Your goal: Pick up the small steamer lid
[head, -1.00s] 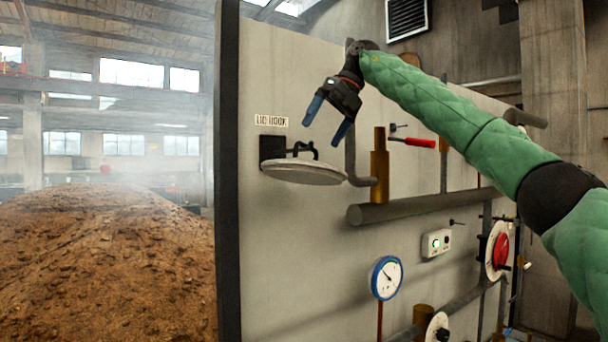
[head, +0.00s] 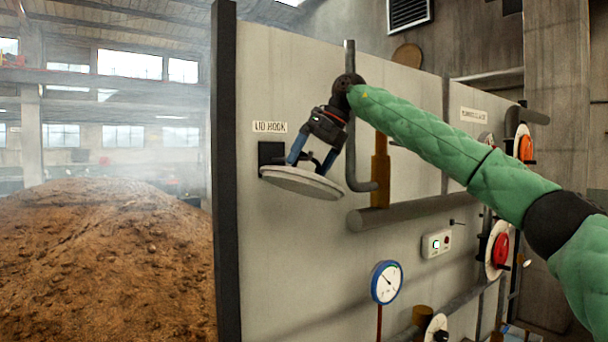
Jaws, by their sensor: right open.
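The small steamer lid (head: 302,183) is a pale round disc. It hangs slightly tilted at a dark bracket (head: 270,156) below the "LID HOOK" label on the wall panel. My right gripper (head: 309,162) points down just above the lid, its blue fingers apart on either side of the lid's dark handle. The handle is partly hidden by the fingers. I cannot tell whether the fingers touch it. The lid still rests at the bracket. My left gripper is not in view.
The wall panel (head: 290,260) carries a vertical pipe (head: 350,120), a brass-coloured fitting (head: 380,170) and a horizontal pipe (head: 410,211) right of the lid. A pressure gauge (head: 386,282) and a switch box (head: 436,243) sit lower. A grain heap (head: 100,260) lies left.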

